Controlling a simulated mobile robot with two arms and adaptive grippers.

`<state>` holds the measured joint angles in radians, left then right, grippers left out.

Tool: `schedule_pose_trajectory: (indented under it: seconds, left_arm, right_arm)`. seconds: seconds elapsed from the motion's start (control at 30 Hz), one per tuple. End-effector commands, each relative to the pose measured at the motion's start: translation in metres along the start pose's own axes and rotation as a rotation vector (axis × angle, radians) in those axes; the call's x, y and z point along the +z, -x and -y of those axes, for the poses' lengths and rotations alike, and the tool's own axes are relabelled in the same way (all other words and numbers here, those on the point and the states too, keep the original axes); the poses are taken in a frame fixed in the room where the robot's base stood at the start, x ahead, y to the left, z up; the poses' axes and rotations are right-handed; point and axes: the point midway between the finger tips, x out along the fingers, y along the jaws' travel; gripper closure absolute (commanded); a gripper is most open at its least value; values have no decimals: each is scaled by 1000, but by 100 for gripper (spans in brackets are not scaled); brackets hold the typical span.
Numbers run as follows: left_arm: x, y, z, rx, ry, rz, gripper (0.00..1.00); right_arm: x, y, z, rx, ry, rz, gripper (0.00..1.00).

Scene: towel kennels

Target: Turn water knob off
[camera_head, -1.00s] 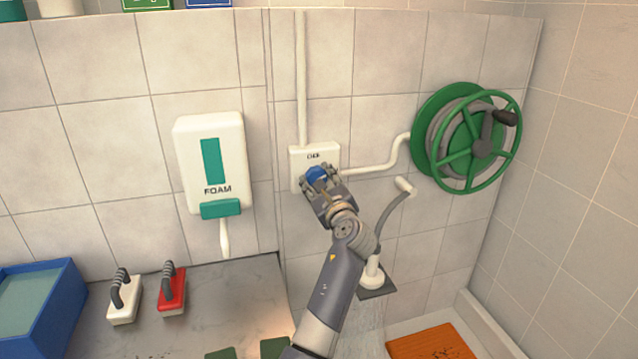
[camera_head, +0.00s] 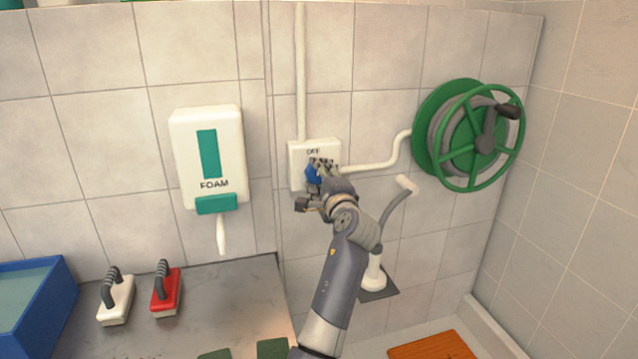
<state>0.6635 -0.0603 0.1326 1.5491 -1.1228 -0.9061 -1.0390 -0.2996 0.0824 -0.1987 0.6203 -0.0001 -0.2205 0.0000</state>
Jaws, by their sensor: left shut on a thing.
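The blue water knob (camera_head: 312,175) sits on a white wall box (camera_head: 298,154) with "OFF" lettered near its top. My left gripper (camera_head: 314,182) is at the knob, its fingers on either side of it, shut on it. The gripper is turned so that one finger is above and one is below left. The gripper covers part of the knob and the lower right of the box. The shower head (camera_head: 373,275) hangs below right of the box, and no water spray shows under it. My right gripper is not in view.
A green hose reel (camera_head: 447,140) is on the wall to the right, joined by a white pipe (camera_head: 375,168). A foam dispenser (camera_head: 207,155) hangs left. A white brush (camera_head: 116,300) and a red brush (camera_head: 166,292) lie on the grey counter (camera_head: 225,300) beside a blue tub (camera_head: 45,310).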

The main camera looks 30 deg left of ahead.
Motion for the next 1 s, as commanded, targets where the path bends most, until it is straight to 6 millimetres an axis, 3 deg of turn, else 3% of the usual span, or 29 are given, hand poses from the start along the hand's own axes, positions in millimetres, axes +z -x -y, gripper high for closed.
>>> schedule_pose_trajectory:
  seconds: [0.4, 0.97, 1.0]
  left_arm:
    - [0, 0, 3, -5, 190, -2, 80]
    - [0, 0, 5, -9, 216, -4, 80]
    - [0, 0, 6, -9, 216, -4, 48]
  right_arm:
    - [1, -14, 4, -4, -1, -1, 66]
    - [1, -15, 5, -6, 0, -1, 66]
    - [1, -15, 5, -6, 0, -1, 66]
